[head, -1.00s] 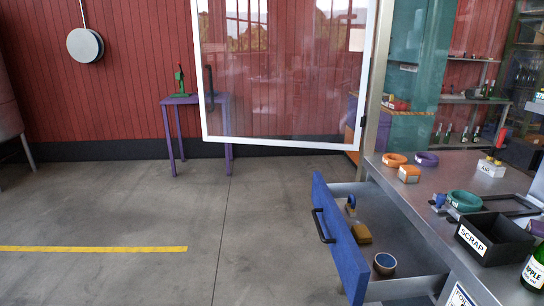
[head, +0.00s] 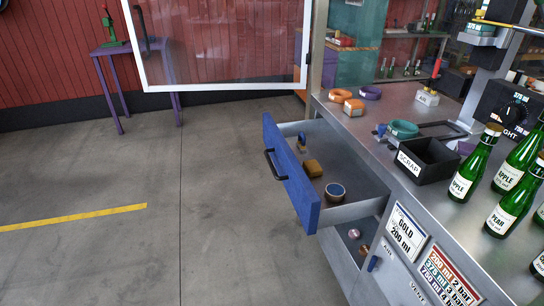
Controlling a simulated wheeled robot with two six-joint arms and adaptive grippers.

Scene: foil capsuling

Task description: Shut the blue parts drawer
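The blue parts drawer (head: 289,180) is pulled open from the metal bench in the head view. Its blue front with a black handle (head: 275,164) stands out to the left over the floor. Neither of my grippers shows in the head view.
A framed clear panel (head: 222,86) hangs beyond the drawer. The floor left of the drawer is clear.

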